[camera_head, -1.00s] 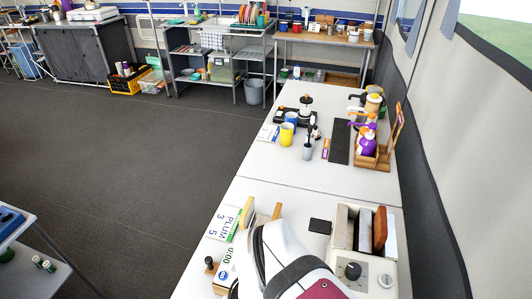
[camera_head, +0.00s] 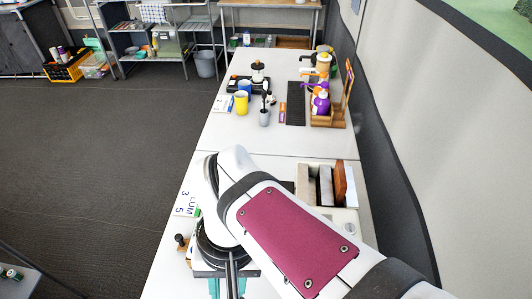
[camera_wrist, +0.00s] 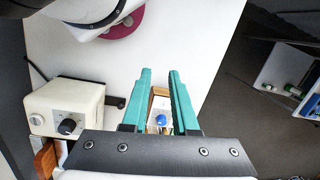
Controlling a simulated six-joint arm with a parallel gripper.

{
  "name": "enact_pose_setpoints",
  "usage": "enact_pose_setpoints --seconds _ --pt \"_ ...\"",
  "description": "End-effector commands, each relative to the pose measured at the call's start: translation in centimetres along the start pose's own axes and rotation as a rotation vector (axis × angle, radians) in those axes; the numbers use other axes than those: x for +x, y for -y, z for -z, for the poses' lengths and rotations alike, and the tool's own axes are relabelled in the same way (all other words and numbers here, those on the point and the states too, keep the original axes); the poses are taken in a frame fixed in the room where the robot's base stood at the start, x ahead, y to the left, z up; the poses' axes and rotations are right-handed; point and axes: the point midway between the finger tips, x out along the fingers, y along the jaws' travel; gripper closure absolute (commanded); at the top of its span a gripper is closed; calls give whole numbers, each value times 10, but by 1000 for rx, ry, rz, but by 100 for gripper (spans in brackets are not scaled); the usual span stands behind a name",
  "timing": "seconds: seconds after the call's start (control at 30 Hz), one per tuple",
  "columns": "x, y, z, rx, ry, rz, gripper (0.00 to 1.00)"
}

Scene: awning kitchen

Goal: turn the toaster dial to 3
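The dial's marks are too small to read. My gripper (camera_wrist: 160,72) has teal fingers, apart and empty, and is well to the side of the dial. The fingers also show at the bottom of the head view (camera_head: 227,288).
A wooden-edged item with a blue knob (camera_wrist: 161,119) shows between and beyond my fingers. A yellow mug (camera_head: 241,103) and a bottle caddy (camera_head: 328,117) stand farther back. Bare table lies between.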

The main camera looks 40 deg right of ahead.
Motion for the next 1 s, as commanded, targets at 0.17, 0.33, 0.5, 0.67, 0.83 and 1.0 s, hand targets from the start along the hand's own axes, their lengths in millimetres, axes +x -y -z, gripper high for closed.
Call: enact_pose_setpoints --seconds 0.17,0.33,0.5,0.67,0.83,1.0 --pt "-64 -54 98 549 65 51 39" --pt "-105 -170 154 1051 128 161 31" --pt "-117 -233 158 1269 152 229 31" --pt "-116 -237 158 1282 154 233 31" --pt "-89 -228 157 1279 157 232 31" --pt "-38 -215 158 1278 158 232 31"
